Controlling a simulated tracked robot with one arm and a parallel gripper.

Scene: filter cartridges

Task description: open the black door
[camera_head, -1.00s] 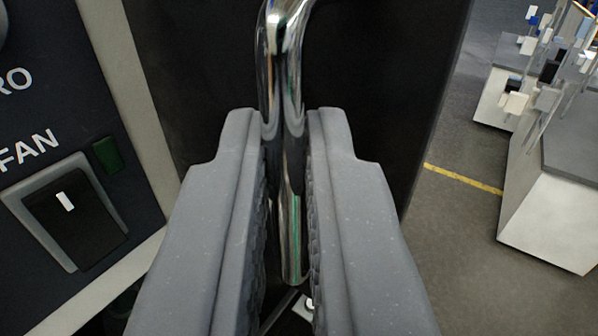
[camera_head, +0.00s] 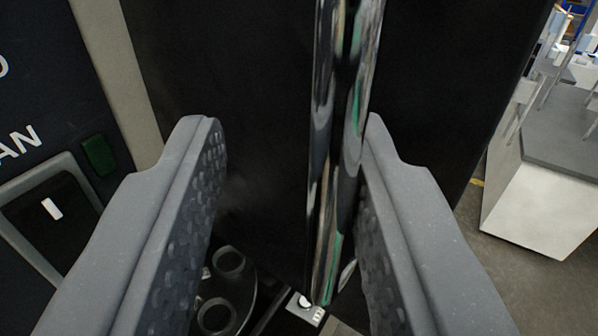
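The black door (camera_head: 440,90) fills the middle and right of the view. Its shiny chrome bar handle (camera_head: 337,150) stands upright and tilts slightly. My gripper (camera_head: 287,135) is open, with one grey finger on each side of the handle. The handle is close to the right finger, and I cannot tell whether they touch. There is a wide gap between the handle and the left finger. Below the fingers, a dark part with round holes (camera_head: 228,262) shows at the bottom. I cannot tell how far the door stands open.
A dark panel with white lettering and a black rocker switch (camera_head: 52,215) is at the left, beside a pale frame strip (camera_head: 115,75). A small white piece (camera_head: 305,308) lies below the handle. A white stand with a grey top (camera_head: 540,205) is on the floor at the right.

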